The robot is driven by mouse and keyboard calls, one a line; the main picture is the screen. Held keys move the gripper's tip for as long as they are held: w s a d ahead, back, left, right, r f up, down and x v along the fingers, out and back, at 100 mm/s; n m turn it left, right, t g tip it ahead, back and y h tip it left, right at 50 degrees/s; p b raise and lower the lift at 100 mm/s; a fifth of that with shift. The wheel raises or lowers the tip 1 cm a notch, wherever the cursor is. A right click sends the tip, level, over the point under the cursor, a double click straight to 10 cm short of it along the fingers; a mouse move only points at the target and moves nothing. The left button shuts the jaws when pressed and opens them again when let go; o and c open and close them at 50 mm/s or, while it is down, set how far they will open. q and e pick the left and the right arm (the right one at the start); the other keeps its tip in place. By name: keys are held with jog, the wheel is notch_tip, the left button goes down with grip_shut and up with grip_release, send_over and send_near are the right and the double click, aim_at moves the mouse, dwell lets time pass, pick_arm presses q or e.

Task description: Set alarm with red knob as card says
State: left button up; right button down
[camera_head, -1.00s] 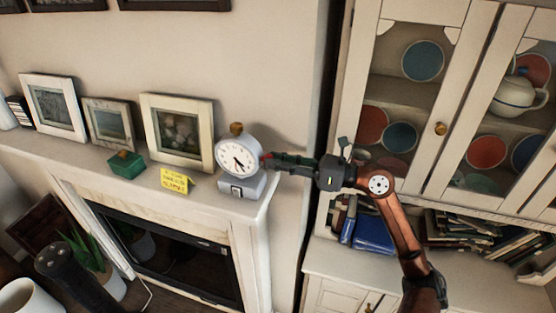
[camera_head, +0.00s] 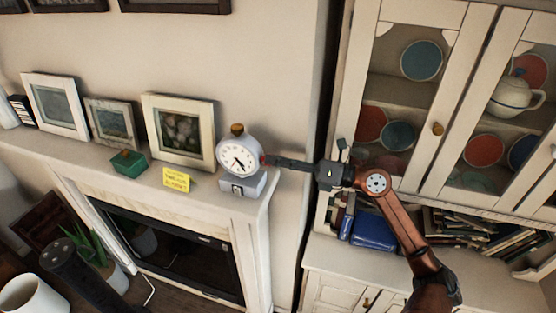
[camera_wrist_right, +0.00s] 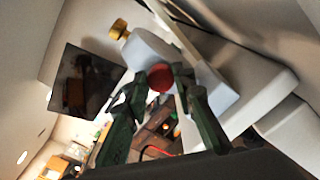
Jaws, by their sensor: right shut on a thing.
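The alarm clock (camera_head: 237,159) stands on the right end of the mantel, with a round white dial, a grey base and a brass knob (camera_head: 237,129) on top. The red knob (camera_wrist_right: 160,77) is on the clock's side, between the fingers of my right gripper (camera_wrist_right: 158,84) in the wrist view. My right gripper (camera_head: 270,160) reaches the clock from the right and is shut on the red knob. The yellow card (camera_head: 176,179) stands left of the clock; its writing is too small to read. My left gripper does not show clearly.
A green box (camera_head: 129,162) and several framed pictures (camera_head: 179,132) stand on the mantel (camera_head: 215,192) left of the clock. A glass-door cabinet (camera_head: 437,128) with plates stands to the right. Books (camera_head: 375,232) lie below it.

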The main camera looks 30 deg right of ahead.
jog(key=c, duration=1.6)
grip_release()
jog(key=v, duration=1.2)
jog(key=shift+d, duration=0.1)
